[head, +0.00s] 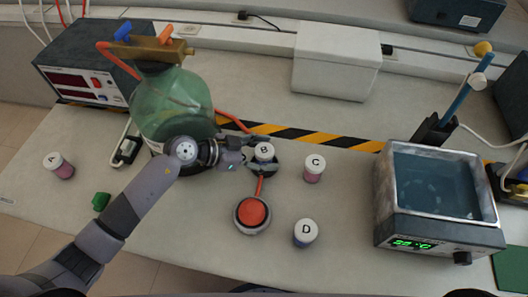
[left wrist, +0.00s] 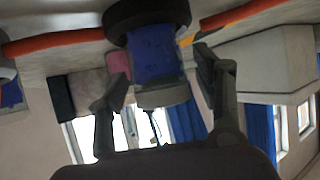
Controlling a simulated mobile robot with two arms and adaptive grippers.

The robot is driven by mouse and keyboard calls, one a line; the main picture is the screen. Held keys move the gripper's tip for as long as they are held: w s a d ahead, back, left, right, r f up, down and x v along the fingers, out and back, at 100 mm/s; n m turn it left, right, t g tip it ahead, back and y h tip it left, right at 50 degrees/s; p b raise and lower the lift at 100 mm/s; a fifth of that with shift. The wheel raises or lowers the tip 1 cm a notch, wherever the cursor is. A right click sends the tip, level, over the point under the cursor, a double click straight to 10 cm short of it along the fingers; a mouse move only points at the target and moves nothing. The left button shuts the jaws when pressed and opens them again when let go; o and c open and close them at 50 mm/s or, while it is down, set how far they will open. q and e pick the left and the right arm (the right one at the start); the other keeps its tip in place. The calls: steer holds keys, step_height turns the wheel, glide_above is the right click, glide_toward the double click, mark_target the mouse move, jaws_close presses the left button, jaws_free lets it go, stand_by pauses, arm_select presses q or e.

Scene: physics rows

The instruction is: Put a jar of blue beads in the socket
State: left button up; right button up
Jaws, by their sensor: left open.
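Jar B (head: 264,151), with a white lid, stands upright at the dark round socket (head: 276,171). In the left wrist view, which is upside down, the jar (left wrist: 154,52) shows blue contents. Its lower end meets the dark ring (left wrist: 146,15); I cannot tell how deep it sits. My left gripper (head: 258,155) is open, its fingers (left wrist: 165,85) on either side of the jar with gaps. Jar D (head: 305,234) has blue-purple contents. Jar C (head: 314,170) and jar A (head: 60,166) have pink contents. My right gripper is not in view.
An orange cable joins the socket to a red button (head: 252,212) in front. A green glass bottle (head: 172,105) stands behind my left arm. A water bath (head: 440,190) is on the right, a white box (head: 336,62) at the back.

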arm_select(q)
steer(key=shift+a, duration=0.1)
steer(key=v, duration=1.2)
steer(key=shift+s+f, duration=0.1)
